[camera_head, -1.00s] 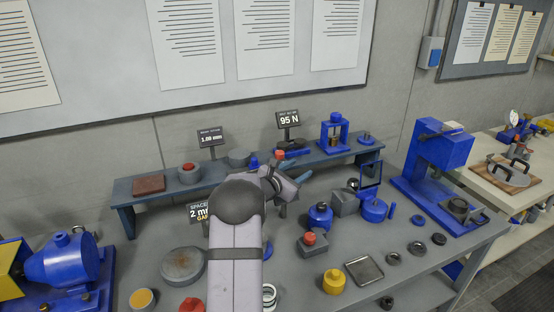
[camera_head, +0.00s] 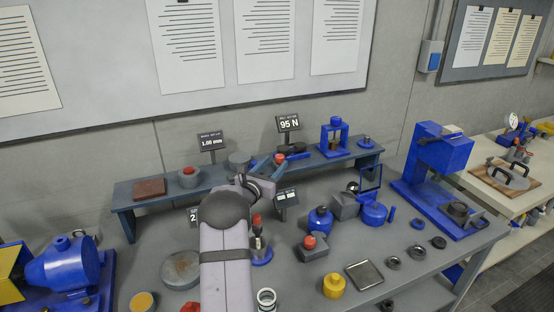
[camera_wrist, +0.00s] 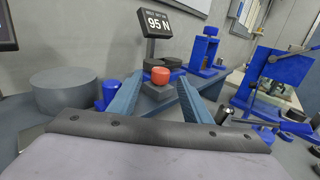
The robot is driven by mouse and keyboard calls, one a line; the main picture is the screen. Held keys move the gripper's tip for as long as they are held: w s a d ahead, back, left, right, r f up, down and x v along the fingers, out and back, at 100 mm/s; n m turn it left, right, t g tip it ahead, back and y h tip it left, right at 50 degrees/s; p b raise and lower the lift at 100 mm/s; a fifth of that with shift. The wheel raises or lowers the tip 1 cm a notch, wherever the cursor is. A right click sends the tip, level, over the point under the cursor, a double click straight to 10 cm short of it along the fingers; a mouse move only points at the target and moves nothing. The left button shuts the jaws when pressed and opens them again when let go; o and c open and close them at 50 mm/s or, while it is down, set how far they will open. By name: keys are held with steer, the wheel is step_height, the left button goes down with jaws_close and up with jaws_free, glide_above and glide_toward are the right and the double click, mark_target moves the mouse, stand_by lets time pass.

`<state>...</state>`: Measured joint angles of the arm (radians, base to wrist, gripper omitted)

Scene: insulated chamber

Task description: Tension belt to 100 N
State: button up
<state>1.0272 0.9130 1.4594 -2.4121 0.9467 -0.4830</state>
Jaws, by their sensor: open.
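The belt readout sign (camera_head: 289,123) shows 95 N above the back shelf; it also shows in the wrist view (camera_wrist: 153,22). Below it is a dark unit with a red knob (camera_head: 280,158). In the wrist view the red knob (camera_wrist: 161,75) sits on a grey block, between the lines of my two fingers. My gripper (camera_wrist: 160,80) is open, with blue-grey fingers to either side of the knob in the picture. It points towards the shelf in the head view (camera_head: 275,172). I cannot tell whether the fingers touch the knob. The belt itself is not clearly seen.
A 1.00 mm readout (camera_head: 211,142) and a grey cylinder (camera_head: 239,160) stand left of the belt unit. A blue post frame (camera_head: 334,137) stands to its right.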

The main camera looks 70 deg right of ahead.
mark_target(280, 158)
steer(key=shift+s+d+p, duration=0.1)
steer(key=shift+d+p, duration=0.3)
steer(key=shift+d, duration=1.05)
steer(key=shift+c, duration=0.5)
steer(key=shift+f, duration=0.1)
steer(key=c, duration=0.9)
